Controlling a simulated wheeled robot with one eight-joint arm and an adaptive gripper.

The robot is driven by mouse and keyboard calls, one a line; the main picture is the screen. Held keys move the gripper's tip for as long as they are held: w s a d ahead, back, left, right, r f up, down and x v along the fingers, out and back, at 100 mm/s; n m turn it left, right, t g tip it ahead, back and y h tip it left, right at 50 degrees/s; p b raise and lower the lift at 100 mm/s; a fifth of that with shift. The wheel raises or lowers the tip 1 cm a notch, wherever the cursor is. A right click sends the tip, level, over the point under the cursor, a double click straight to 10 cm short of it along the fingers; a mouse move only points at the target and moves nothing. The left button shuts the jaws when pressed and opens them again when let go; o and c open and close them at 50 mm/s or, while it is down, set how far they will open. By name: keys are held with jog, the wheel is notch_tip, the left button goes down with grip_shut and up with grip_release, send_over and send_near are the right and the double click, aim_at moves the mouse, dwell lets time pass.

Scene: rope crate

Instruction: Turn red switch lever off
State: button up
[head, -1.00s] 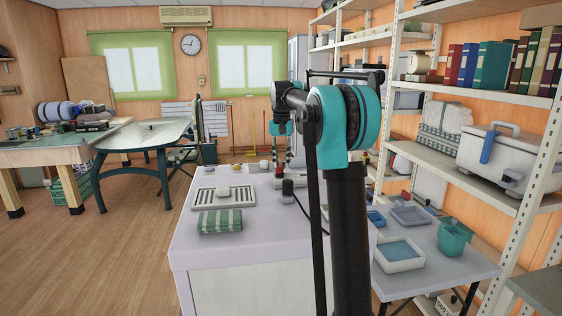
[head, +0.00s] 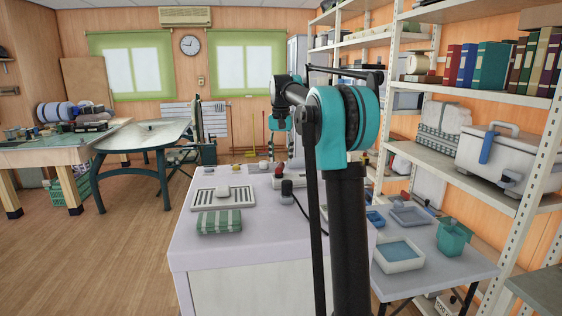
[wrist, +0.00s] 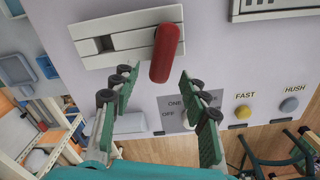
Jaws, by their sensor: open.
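The red switch lever (wrist: 167,52) stands out from a pale slotted plate (wrist: 105,45) in the wrist view. It leans across the plate's right part, its rounded end toward the gripper. My gripper (wrist: 157,78) is open, with one green, dark-padded finger on each side of the lever's near end. No finger is seen touching the lever. In the head view a small red piece (head: 279,170) on the worktop may be this lever; it is too small to be sure.
Below the lever is a grey panel (wrist: 172,112) marked ONE and OFF, partly behind the right finger. A yellow button (wrist: 243,112) marked FAST and a grey-blue one (wrist: 289,105) marked HUSH sit right. A green striped bundle (head: 219,222) lies on the worktop's front.

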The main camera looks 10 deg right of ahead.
aim_at(281, 163)
notch_tip(281, 163, up, 10)
dwell(0.4)
